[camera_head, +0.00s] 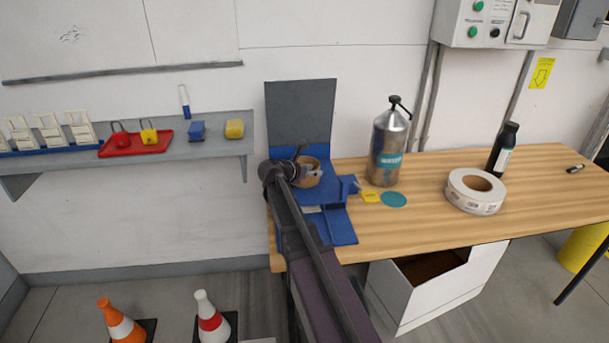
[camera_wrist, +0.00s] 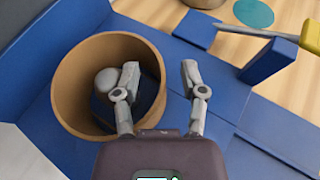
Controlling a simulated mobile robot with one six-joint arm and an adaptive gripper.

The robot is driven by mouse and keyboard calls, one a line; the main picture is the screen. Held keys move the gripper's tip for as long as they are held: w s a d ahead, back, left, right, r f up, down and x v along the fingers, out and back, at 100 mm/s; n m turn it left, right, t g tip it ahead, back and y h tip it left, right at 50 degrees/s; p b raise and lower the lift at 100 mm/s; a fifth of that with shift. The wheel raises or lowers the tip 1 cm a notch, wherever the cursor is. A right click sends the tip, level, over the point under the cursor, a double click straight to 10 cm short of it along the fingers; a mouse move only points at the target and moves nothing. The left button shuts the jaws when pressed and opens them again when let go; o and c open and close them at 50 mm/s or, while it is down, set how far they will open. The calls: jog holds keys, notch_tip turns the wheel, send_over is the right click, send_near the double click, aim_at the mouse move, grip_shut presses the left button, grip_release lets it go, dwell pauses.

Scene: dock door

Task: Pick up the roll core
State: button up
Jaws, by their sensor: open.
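The roll core (camera_wrist: 68,88) is a short tan cardboard tube, open at the top, on the blue holder. It also shows in the head view (camera_head: 304,183), partly hidden by my arm. My gripper (camera_wrist: 160,72) is open at its right side. In the wrist view the left finger overlaps the core's opening and the right finger is outside, with the right wall between them. I cannot tell whether either finger touches the wall. A grey rounded shape and something dark blue show inside the core.
The blue holder (camera_head: 340,228) has raised blocks and a grey back panel (camera_head: 300,112). A yellow-handled tool (camera_wrist: 310,36) lies at its right. A metal water bottle (camera_head: 388,150), a teal disc (camera_head: 394,200) and a white label roll (camera_head: 474,204) stand or lie on the wooden bench (camera_head: 425,222).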

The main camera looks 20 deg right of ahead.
jog(key=shift+w+d+f, duration=0.15)
jog(key=shift+d+f, duration=0.05)
jog(key=shift+d, duration=0.3)
grip_shut()
